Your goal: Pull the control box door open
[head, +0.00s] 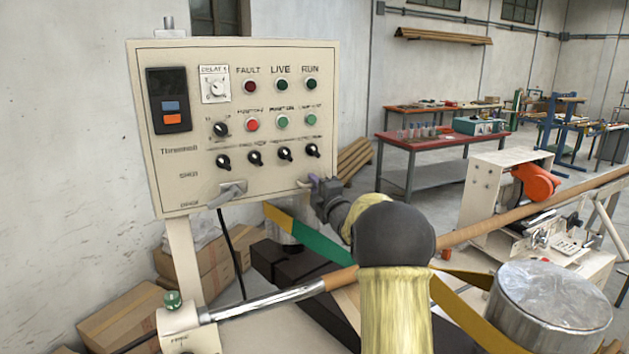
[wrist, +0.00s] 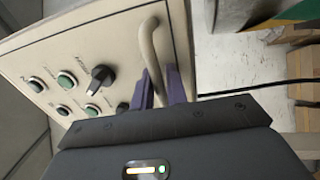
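The control box (head: 237,60) is a cream panel on a post at the left of the head view. Its door front carries lamps, buttons and black knobs, and I see no open gap along its edges. A cream bar handle (wrist: 150,42) sits near the door's edge in the wrist view; in the head view it is mostly hidden at the lower right corner. My gripper (head: 313,184) is at that corner. In the wrist view its purple fingers (wrist: 162,88) stand on both sides of the handle and appear closed on it.
A grey lever (head: 230,192) sticks out low on the panel front. A metal rod (head: 265,301) and a green-yellow strap (head: 308,244) lie below the box. A metal drum (head: 550,305) stands at right. Cardboard boxes (head: 125,318) lie at lower left.

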